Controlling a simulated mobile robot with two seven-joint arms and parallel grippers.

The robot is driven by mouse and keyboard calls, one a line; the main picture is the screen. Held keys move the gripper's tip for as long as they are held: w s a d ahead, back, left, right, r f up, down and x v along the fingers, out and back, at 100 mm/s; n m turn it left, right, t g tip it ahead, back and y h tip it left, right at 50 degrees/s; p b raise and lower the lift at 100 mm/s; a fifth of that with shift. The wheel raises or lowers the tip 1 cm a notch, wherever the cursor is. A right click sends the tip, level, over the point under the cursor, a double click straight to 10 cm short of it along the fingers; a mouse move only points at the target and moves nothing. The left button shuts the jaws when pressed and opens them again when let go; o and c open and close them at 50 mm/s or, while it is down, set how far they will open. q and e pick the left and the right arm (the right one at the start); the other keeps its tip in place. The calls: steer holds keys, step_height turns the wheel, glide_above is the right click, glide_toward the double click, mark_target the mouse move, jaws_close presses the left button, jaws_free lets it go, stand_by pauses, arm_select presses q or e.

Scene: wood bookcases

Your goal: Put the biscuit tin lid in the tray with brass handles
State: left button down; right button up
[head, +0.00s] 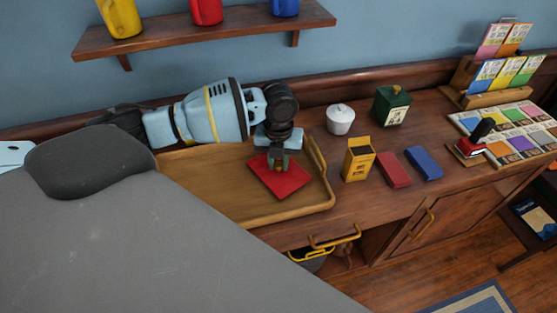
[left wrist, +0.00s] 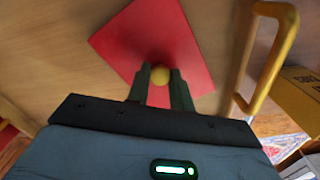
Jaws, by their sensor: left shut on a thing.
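The biscuit tin lid, a flat red square (head: 292,183), is over the right part of the wooden tray with brass handles (head: 225,212). In the left wrist view the lid (left wrist: 125,45) has a round yellow knob (left wrist: 160,75). My left gripper (head: 279,165) points down and is shut on this knob, with a finger on each side (left wrist: 160,86). I cannot tell whether the lid touches the tray floor. A brass handle (head: 319,168) stands at the tray's right end, close to the lid. The tray's left end is hidden. My right gripper is not in view.
Right of the tray stand a yellow box (head: 358,160), a red block (head: 393,169), a blue block (head: 424,162), a white lidded pot (head: 340,120) and a green tin (head: 391,106). A shelf (head: 200,38) with jugs hangs above. The tray's front middle is bare.

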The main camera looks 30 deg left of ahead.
mark_target(278, 164)
arm_select(q)
steer(key=shift+f, duration=0.2)
steer(key=c, duration=1.2)
jaws_free()
steer(key=shift+c, duration=0.2)
steer(key=shift+r, duration=0.15)
step_height(278, 164, up, 12)
steer(key=shift+p, duration=0.4)
